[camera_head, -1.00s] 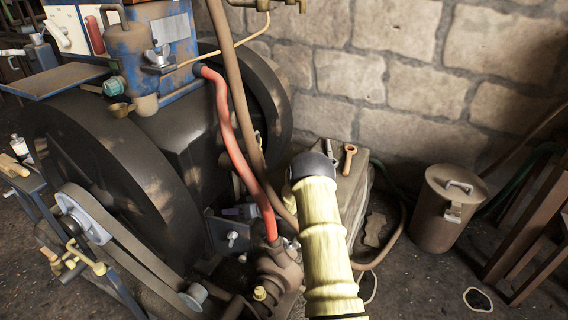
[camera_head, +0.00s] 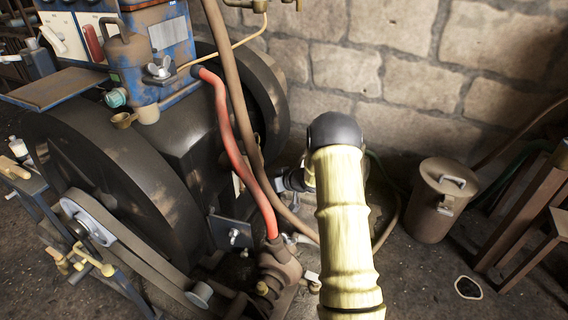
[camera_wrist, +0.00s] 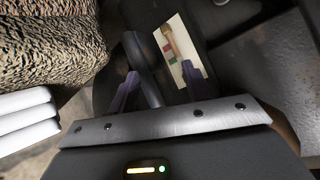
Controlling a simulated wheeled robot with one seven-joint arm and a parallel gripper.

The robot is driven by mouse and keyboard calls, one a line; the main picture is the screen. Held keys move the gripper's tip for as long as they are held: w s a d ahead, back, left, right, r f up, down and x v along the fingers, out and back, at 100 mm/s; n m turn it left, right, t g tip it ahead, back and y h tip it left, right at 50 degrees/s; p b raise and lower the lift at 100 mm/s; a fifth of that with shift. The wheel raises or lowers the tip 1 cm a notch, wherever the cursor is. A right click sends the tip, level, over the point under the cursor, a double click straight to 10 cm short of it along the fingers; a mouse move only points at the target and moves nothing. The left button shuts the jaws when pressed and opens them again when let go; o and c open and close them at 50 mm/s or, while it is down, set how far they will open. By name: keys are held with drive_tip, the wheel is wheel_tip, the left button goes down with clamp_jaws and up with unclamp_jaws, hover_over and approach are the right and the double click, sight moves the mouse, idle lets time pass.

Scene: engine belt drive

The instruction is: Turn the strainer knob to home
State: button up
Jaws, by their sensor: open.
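I cannot tell for sure which part is the strainer knob. A grey wing-shaped knob (camera_head: 160,68) sits on the blue engine housing in the head view, and a smaller one (camera_head: 235,236) sits low beside the flywheel. In the wrist view my gripper (camera_wrist: 158,86) is open, with its two dark fingers apart. A dark rounded bar (camera_wrist: 143,66) shows between and beyond the fingers; I cannot tell whether they touch it. A pale label card (camera_wrist: 178,55) with brown, red and green marks is just beyond. My arm mostly hides my gripper in the head view.
A red hose (camera_head: 235,150) and a brown pipe (camera_head: 243,120) run down beside the dark flywheel (camera_head: 95,165). A lidded brown can (camera_head: 435,205) stands on the floor at right, near a wooden stool (camera_head: 520,215). A stone wall (camera_head: 400,70) closes the back.

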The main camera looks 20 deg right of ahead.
drive_tip(key=d+r, duration=0.1)
drive_tip(key=d+r+m+h+p, duration=0.1)
drive_tip(key=r, duration=0.1)
drive_tip(key=d+r+h, duration=0.1)
drive_tip(key=r, duration=0.1)
drive_tip(key=shift+d+r+m+t, duration=0.25)
drive_tip(key=shift+d+m+t, duration=0.05)
drive_tip(key=shift+t, duration=0.1)
drive_tip(key=shift+s+r, duration=0.15)
drive_tip(key=shift+r, duration=0.25)
